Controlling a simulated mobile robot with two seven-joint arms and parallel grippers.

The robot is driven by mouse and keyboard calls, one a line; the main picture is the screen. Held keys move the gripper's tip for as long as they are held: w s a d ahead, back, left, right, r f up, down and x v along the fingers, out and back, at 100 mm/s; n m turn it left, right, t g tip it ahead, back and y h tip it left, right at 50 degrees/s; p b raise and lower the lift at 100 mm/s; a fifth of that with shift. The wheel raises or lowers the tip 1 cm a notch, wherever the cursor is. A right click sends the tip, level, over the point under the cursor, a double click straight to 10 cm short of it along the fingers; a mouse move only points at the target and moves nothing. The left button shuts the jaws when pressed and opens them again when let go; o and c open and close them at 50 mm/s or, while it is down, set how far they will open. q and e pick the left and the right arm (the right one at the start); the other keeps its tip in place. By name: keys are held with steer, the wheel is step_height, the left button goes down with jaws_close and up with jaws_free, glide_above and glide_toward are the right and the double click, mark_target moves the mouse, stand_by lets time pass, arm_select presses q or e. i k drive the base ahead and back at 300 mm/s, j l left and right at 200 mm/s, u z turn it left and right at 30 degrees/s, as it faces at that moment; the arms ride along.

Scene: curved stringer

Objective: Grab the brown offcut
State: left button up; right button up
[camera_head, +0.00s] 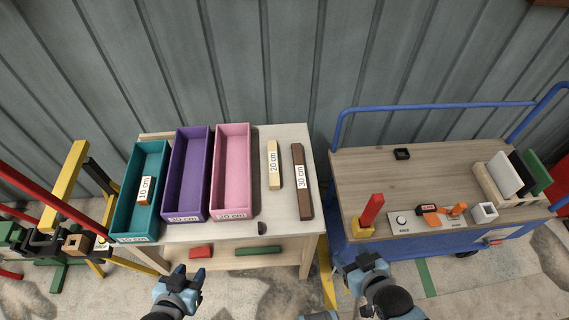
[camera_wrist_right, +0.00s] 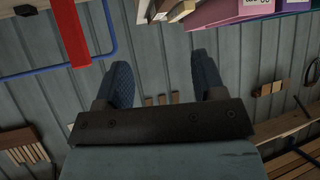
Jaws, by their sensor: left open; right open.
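A long dark brown offcut (camera_head: 304,198) with a "30 cm" label lies on the right of the white table (camera_head: 283,217). A cream offcut (camera_head: 272,155) labelled "20 cm" lies to its left. A short brown piece (camera_head: 144,198) labelled "10 cm" lies in the teal bin (camera_head: 129,222). My left gripper (camera_head: 190,274) is open and empty in front of the table, below the bins. My right gripper (camera_head: 362,264) is open and empty in front of the cart, right of the table; its spread fingers show in the right wrist view (camera_wrist_right: 164,75).
A purple bin (camera_head: 179,215) and a pink bin (camera_head: 232,216) stand beside the teal one. Red (camera_head: 201,252) and green (camera_head: 258,250) pieces lie below the tabletop. A blue-framed cart (camera_head: 365,170) holds a red-handled tool (camera_head: 371,210) and small items. A narrow gap separates table and cart.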

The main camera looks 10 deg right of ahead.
mark_target(303, 201)
steer(key=z, duration=0.35)
steer(key=u, duration=1.05)
steer(key=k+l+u, duration=0.15)
steer(key=l+u, duration=0.3)
steer(key=k+l+u, duration=0.15)
steer(key=u, duration=0.3)
steer(key=k+l, duration=0.45)
